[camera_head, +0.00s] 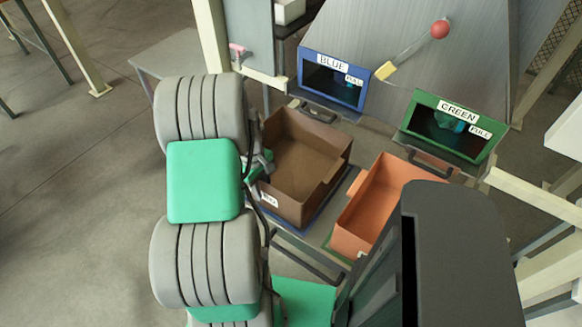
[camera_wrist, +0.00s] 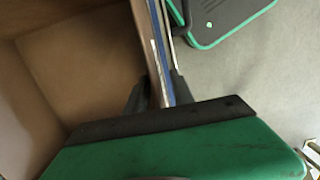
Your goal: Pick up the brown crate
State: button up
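The brown crate (camera_head: 327,187) is an open, empty box on a blue-edged stand, below the BLUE panel in the head view. A white label is on its left side. My gripper (camera_head: 264,163) is at the crate's left wall, partly hidden by my arm. In the wrist view, my gripper (camera_wrist: 160,88) has its two dark fingers apart on either side of the crate wall (camera_wrist: 148,45). One finger is inside the crate and the other outside. A narrow gap seems to show between fingers and wall.
An orange crate (camera_head: 345,238) stands right of the brown one. The BLUE panel (camera_head: 332,78) and GREEN panel (camera_head: 449,125) rise behind the crates. A lever with a red knob (camera_head: 440,29) is above. Open floor (camera_head: 75,190) lies left.

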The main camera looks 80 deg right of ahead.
notch_tip(320, 180, down, 3)
jog(key=shift+s+r, duration=0.1)
jog(key=shift+r, duration=0.1)
jog(key=shift+c, duration=0.3)
grip_shut()
jog(key=shift+d+r, duration=0.1)
dwell(0.8)
